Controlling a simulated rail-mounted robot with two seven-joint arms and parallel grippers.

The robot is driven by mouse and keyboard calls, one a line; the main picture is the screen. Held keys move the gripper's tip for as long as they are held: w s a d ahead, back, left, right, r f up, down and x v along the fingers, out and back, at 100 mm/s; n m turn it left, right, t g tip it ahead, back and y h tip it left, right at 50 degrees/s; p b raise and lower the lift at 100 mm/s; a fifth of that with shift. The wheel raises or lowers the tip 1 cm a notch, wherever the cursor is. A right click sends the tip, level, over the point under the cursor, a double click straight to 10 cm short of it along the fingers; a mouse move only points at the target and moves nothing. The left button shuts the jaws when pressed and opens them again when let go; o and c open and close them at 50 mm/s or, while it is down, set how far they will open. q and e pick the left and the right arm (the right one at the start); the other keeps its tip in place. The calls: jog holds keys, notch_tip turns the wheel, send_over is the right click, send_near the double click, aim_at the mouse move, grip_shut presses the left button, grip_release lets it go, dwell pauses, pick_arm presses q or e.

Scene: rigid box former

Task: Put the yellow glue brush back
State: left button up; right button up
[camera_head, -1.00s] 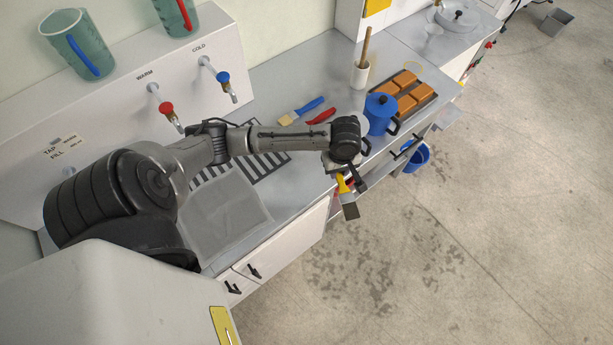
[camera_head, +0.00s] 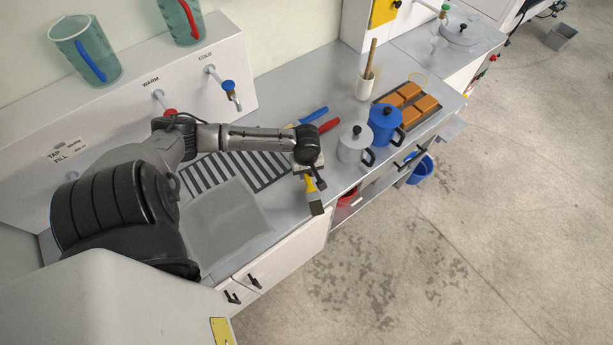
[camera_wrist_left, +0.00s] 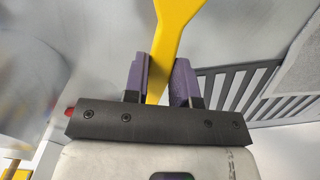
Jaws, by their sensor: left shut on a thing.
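The yellow glue brush (camera_head: 311,187) hangs from my left gripper (camera_head: 309,173) near the counter's front edge in the head view, its wide grey-brown end lowest. In the left wrist view my left gripper (camera_wrist_left: 160,82) has its two purple-lined fingers closed on the yellow handle (camera_wrist_left: 177,30). The blue-handled brush (camera_head: 314,115) and the red-handled one (camera_head: 329,125) lie on the counter behind my arm, their other ends partly hidden. My right gripper is not in view.
A silver pot (camera_head: 353,146) and a blue pot (camera_head: 384,122) stand right of the gripper. A white holder (camera_head: 365,86) with a wooden-handled tool stands behind. The floor in front is open.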

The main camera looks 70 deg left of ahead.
aim_at(307, 177)
pick_arm(q)
notch_tip(307, 177, down, 3)
jog(key=shift+f, duration=0.35)
jog(key=o, duration=0.9)
jog(key=shift+f, duration=0.1)
